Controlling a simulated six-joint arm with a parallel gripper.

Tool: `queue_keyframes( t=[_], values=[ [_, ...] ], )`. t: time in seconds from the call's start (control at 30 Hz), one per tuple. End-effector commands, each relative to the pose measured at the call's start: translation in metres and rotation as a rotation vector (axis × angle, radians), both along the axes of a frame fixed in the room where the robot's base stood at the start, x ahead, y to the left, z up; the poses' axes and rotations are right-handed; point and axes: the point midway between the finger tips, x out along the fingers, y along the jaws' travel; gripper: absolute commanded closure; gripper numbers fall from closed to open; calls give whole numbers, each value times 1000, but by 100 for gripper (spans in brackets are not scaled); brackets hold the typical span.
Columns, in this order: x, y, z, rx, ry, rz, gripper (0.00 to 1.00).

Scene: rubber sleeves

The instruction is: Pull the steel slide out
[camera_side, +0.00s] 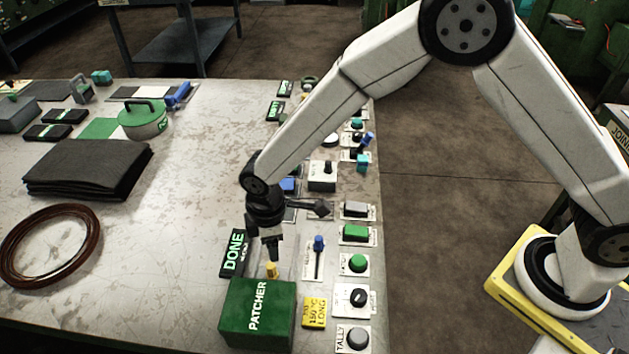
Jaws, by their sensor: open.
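My gripper (272,254) is open and points down just behind the green box marked PATCHER (257,318). A small yellow piece (271,270) shows right below the fingertips, at the box's back edge. I cannot tell whether the fingers stand around it or above it. No steel slide shows clearly; the gripper and the box may hide it. A slider with a blue knob (318,243) stands on a light plate to the right of the gripper.
A black DONE sign (234,253) stands close left of the gripper. A yellow label (314,312) and a column of buttons, including a green one (358,263), line the right table edge. A black folded stack (88,170) and a brown ring (50,245) lie left. The table's middle is clear.

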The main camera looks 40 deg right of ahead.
Motion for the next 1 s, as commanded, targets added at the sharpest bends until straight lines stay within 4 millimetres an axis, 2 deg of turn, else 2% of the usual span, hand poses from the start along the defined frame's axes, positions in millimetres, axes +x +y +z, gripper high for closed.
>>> queue_keyframes(
  t=[0.13, 0.37, 0.57, 1.0],
  values=[
    [-2, 12, -8, -5, 8, 45, 35],
    [-2, 13, -9, -5, 9, 50, 35],
    [-2, 12, -17, -6, 9, 49, 35],
    [-2, 12, -64, -6, 9, 48, 35]
  ],
)
